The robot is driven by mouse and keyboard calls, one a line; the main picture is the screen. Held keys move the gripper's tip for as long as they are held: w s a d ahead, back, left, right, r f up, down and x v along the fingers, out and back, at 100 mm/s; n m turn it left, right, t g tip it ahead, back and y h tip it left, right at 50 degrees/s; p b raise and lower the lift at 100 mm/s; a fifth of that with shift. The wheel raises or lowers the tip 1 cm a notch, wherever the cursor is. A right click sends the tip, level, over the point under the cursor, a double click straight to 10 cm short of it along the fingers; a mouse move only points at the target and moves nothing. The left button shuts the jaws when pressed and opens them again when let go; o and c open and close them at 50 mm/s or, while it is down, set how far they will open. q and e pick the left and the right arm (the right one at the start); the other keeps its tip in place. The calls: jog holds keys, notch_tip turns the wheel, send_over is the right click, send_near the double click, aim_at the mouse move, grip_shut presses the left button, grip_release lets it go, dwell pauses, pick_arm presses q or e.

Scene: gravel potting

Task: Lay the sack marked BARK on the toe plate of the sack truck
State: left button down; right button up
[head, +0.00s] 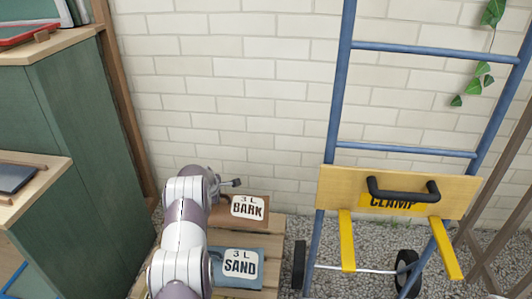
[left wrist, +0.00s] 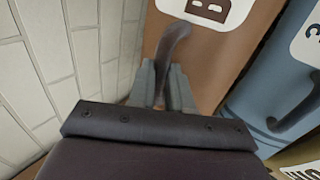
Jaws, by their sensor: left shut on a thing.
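The sack marked BARK (head: 250,208) is brown with a white label and lies at the back of a slatted wooden pallet (head: 231,238). It also shows in the left wrist view (left wrist: 222,52), with a dark loop handle. In the head view my left arm hides the grip. The sack truck (head: 400,155) stands to the right against the wall, with blue rails, a board marked CLAMP (head: 335,185) and two yellow arms. I cannot make out its toe plate. My right gripper is not in view.
A blue sack marked SAND (head: 240,266) lies just in front of the BARK sack. Green cabinets (head: 75,115) with wooden tops stand at the left. Gravel (head: 290,232) lies between the pallet and the truck's black wheel (head: 299,265). A brick wall (head: 230,90) closes the back.

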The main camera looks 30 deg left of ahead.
aim_at(219, 208)
pick_arm(q)
notch_tip(219, 208, up, 8)
jog(key=p, duration=0.6)
jog(key=s+d+f+m+h, duration=0.2)
jog(key=s+d+m+h, duration=0.1)
jog(key=s+d+m, duration=0.3)
jog(key=s+d+f+m+h, duration=0.1)
jog(key=s+d+m+h, duration=0.3)
jog(key=d+m, duration=0.3)
jog(key=s+d+r+m+g+p, duration=0.1)
jog(key=s+d+r+m+p, duration=0.1)
jog(key=s+d+r, duration=0.3)
jog(key=s+d+r+m+g+h+p, duration=0.1)
jog(key=s+d+r+g+p, duration=0.1)
jog(key=s+d+r, duration=0.4)
jog(key=d+r+p, duration=0.1)
jog(key=d+r, duration=0.4)
jog(key=d, duration=0.4)
jog(key=shift+s+d+m+h, duration=0.2)
jog(key=shift+d+m+h, duration=0.1)
jog(key=shift+m, duration=0.1)
